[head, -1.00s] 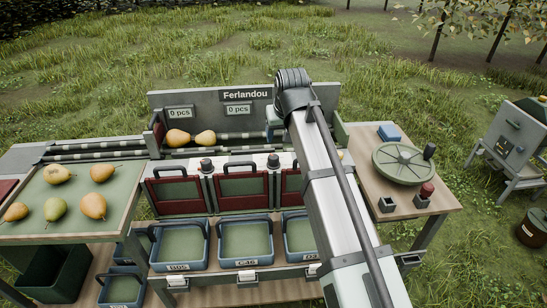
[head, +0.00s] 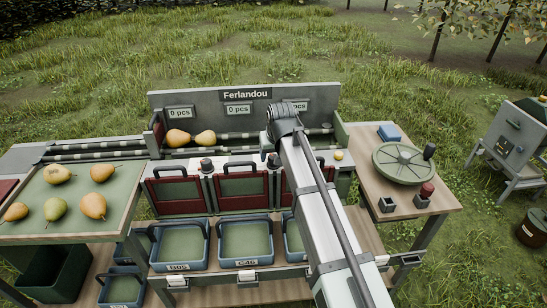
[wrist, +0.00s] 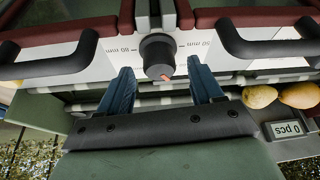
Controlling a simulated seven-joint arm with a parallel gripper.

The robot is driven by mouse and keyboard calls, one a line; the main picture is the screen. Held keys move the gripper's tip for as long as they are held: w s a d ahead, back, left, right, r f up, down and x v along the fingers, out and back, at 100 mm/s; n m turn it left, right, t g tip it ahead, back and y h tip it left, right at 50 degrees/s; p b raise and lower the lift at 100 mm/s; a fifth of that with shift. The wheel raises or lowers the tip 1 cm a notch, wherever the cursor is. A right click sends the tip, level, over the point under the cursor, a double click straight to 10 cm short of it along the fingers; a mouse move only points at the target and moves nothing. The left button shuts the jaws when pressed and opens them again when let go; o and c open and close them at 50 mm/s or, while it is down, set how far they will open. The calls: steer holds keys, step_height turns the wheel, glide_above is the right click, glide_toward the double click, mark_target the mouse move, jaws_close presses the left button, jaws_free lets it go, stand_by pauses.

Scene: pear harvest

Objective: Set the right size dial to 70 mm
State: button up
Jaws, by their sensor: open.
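The right size dial (head: 273,160) is a dark knob on the front panel of the sorter. In the wrist view the dial (wrist: 157,52) is a black cylinder with an orange pointer mark on its lower right edge. White scale plates with printed mm numbers lie on both sides of it, only partly legible. My gripper (wrist: 160,66) is open, its two blue fingers on either side of the dial's near end, with gaps showing. I cannot tell how deep the fingers reach. The left size dial (head: 207,164) stands apart to the left.
Red-framed gates with black handles (wrist: 50,60) flank the dial closely. Two pears (head: 190,138) lie on the rollers behind the panel. Blue bins (head: 246,262) stand below. A green handwheel (head: 403,163) is on the right table.

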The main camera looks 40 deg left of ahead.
steer(key=shift+x, duration=1.2)
steer(key=c, duration=1)
steer(key=shift+c, duration=0.2)
steer(key=shift+m, duration=0.3)
steer(key=m+h, duration=0.1)
steer(key=m, duration=0.1)
steer(key=m+t, duration=0.1)
steer(key=m, duration=0.2)
steer(key=shift+a+h, duration=0.1)
steer(key=shift+h, duration=0.3)
steer(key=m+h, duration=0.1)
steer(key=m, duration=0.2)
steer(key=m+h, duration=0.1)
steer(key=m, duration=0.2)
steer(key=shift+t, duration=0.4)
steer(key=shift+m, duration=0.3)
